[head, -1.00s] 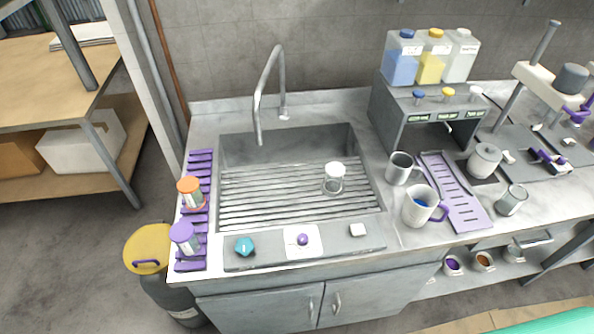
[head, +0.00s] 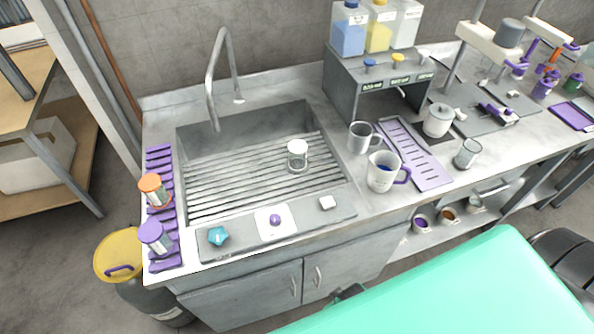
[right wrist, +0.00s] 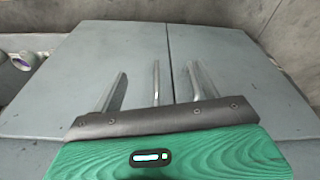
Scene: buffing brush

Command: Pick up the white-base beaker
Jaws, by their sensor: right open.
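The white-base beaker (head: 297,157) is a small clear glass with a white disc on top, standing on the ribbed floor of the sink (head: 250,175) in the head view, so it appears upside down. My right gripper (right wrist: 157,82) is open and empty in the right wrist view, in front of grey cabinet doors, well below the beaker. In the head view a small dark part, possibly of this gripper, shows by the cabinet front; the rest is hidden. My left gripper is not in view.
A tall faucet (head: 215,75) arches over the sink's left side. A purple rack (head: 160,160) holds an orange-topped beaker (head: 153,190) and a purple-topped beaker (head: 155,236). A mug (head: 382,172) and grey cup (head: 360,138) stand right of the sink. Cabinet doors (head: 330,270) are below.

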